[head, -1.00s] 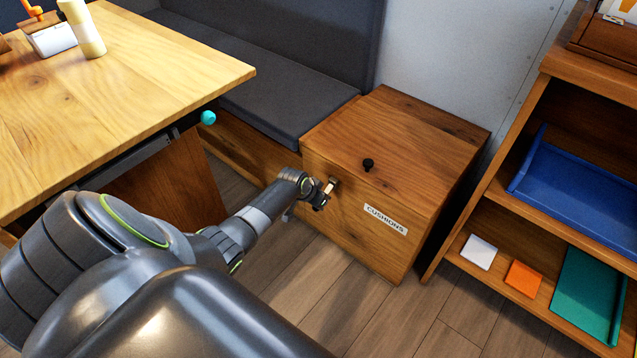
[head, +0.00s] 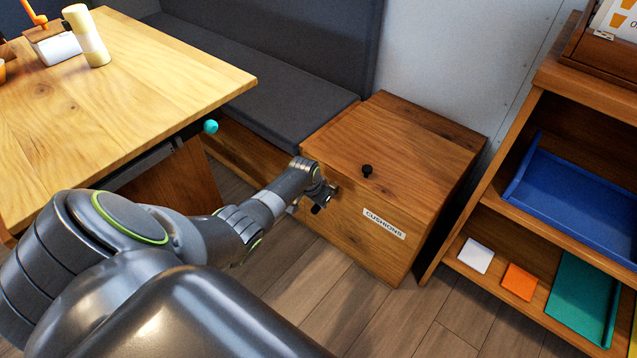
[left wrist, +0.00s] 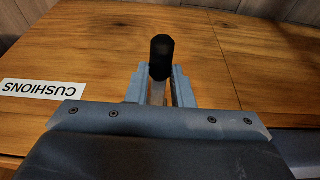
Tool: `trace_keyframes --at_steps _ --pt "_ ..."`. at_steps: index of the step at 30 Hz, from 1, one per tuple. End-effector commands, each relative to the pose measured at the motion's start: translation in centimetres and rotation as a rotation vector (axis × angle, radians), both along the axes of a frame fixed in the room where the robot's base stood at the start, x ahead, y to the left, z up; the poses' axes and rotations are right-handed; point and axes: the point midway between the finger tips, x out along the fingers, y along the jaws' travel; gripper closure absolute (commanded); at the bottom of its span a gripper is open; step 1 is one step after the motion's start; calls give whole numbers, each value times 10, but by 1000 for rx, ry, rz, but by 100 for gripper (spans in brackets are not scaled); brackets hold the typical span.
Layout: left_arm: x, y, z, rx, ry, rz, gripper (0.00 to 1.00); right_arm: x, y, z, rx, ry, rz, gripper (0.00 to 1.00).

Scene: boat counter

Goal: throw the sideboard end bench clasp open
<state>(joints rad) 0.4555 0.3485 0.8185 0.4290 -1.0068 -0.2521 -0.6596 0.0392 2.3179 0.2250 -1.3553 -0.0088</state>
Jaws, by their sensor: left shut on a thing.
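The end bench is a wooden box (head: 430,150) at the end of the cushioned seat, with a "CUSHIONS" label (head: 384,223) on its front and a black knob (head: 367,171) on its lid. The lid lies flat. My left gripper (head: 324,199) is at the upper front face, left of the label, shut on the clasp. In the left wrist view, a pale stem with a black rounded tip (left wrist: 161,57) shows between the fingers (left wrist: 159,92). The clasp's base is hidden by the gripper in the head view. My right gripper is not in view.
An open shelf (head: 500,200) with a blue tray (head: 575,205) stands at the right. Clear floor lies in front of the box.

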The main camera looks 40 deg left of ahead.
Motion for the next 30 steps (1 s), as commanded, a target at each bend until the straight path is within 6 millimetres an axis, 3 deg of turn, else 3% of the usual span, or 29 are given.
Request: trace_keyframes --at_steps 26,27,30 --pt "1 0 5 8 97 -1 100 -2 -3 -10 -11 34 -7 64" --pt "1 0 5 8 97 -1 74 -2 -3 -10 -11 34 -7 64" --pt "1 0 5 8 97 0 61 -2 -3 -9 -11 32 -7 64"
